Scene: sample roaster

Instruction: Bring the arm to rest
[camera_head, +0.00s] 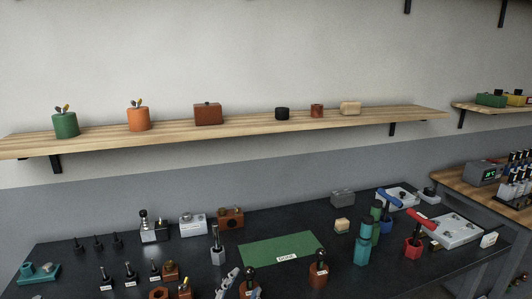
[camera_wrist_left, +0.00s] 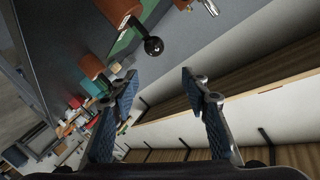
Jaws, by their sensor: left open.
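My left gripper (camera_head: 238,276) shows at the bottom edge of the head view, in front of the dark bench and left of the brown, black-knobbed piece. In the left wrist view its two blue-padded fingers (camera_wrist_left: 160,92) are spread wide with nothing between them. A black ball knob (camera_wrist_left: 153,46) on a brown body (camera_wrist_left: 118,10) lies beyond the fingertips, apart from them. The rest of the left arm is out of the head view. My right gripper is in neither view.
The dark bench (camera_head: 110,260) carries several small tools, a green mat (camera_head: 262,251) and a brown black-knobbed piece (camera_head: 318,270). A red-handled tool (camera_head: 414,246) stands at the right. A wooden shelf (camera_head: 250,123) with canisters runs above. The green mat is clear except for its label.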

